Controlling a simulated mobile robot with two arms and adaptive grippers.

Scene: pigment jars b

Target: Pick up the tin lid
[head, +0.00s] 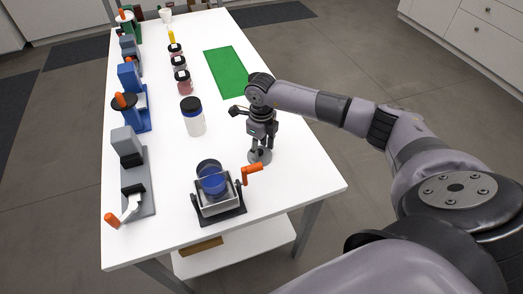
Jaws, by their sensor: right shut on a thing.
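The tin lid (260,157) is a small grey disc near the right side of the white table. My right gripper (260,149) points straight down over the middle of the lid and is shut on it. The gripper hides part of the lid's top. The lid is at or just above the table surface; I cannot tell which. My left gripper is not in view.
A blue device with an orange crank (252,172) stands close in front of the lid. A white jar with a dark lid (195,123) is to the left.

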